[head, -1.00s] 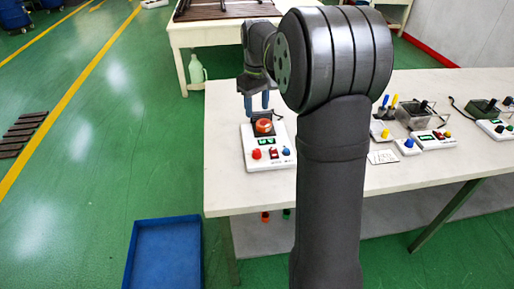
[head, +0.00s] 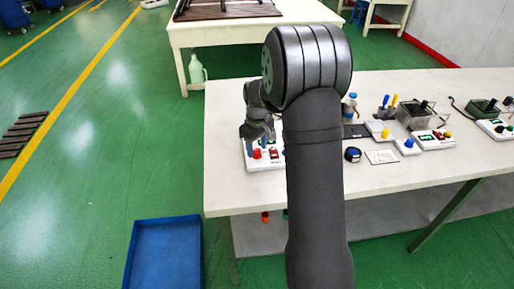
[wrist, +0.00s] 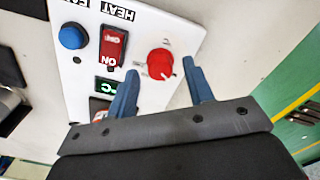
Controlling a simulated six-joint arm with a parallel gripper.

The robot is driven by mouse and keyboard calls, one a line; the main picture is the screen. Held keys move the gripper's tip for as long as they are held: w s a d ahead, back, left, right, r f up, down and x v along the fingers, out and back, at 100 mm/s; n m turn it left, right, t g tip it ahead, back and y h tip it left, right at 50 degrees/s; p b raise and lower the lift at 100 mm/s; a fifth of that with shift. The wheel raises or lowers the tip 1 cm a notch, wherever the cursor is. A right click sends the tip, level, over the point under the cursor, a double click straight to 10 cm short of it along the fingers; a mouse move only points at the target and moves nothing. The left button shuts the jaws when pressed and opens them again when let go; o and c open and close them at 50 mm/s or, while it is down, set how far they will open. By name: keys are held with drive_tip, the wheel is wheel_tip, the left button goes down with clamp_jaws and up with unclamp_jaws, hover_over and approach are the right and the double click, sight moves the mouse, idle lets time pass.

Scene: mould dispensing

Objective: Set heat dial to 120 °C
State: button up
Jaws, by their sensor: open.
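The white control box (head: 252,166) stands at the left end of the white table, mostly hidden by my arm in the head view. In the wrist view its white panel (wrist: 148,28) shows a red heat dial (wrist: 160,64), a red switch (wrist: 112,46) marked ON, a blue knob (wrist: 72,37) and a small green display (wrist: 105,87). The dial's set value is too small to read. My gripper (wrist: 160,78) is open, its two blue fingertips apart, near the red dial. Whether they touch it I cannot tell. It also shows over the box in the head view (head: 259,147).
Right of my arm lie a dark blue round item (head: 352,154), a white card (head: 382,157) and a box with a blue knob (head: 407,146). A grey container (head: 412,118) stands behind. A blue tray (head: 163,255) lies on the floor.

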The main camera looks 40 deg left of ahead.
drive_tip(key=shift+f, duration=0.4)
drive_tip(key=c, duration=1)
drive_tip(key=m, duration=0.4)
drive_tip(key=shift+m, duration=1.8)
